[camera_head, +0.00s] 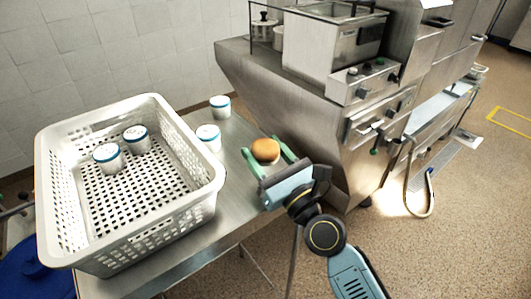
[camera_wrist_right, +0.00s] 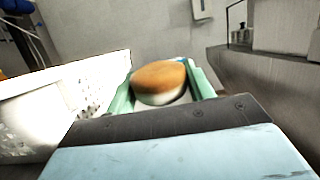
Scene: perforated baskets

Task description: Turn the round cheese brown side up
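The round cheese (camera_head: 265,150) has its brown face up and its pale side below. It sits between the two green fingers of my right gripper (camera_head: 270,153), which flank it closely and appear shut on it. In the right wrist view the cheese (camera_wrist_right: 160,78) also shows brown on top and pale beneath, between the fingers (camera_wrist_right: 163,92). The cheese is near the right edge of the metal table (camera_head: 232,150); whether it touches the table is hard to tell. My left gripper is not in view.
Two similar containers (camera_head: 208,137) (camera_head: 220,107) stand behind the gripper on the table. A steel kitchen unit (camera_head: 290,105) rises close on the right.

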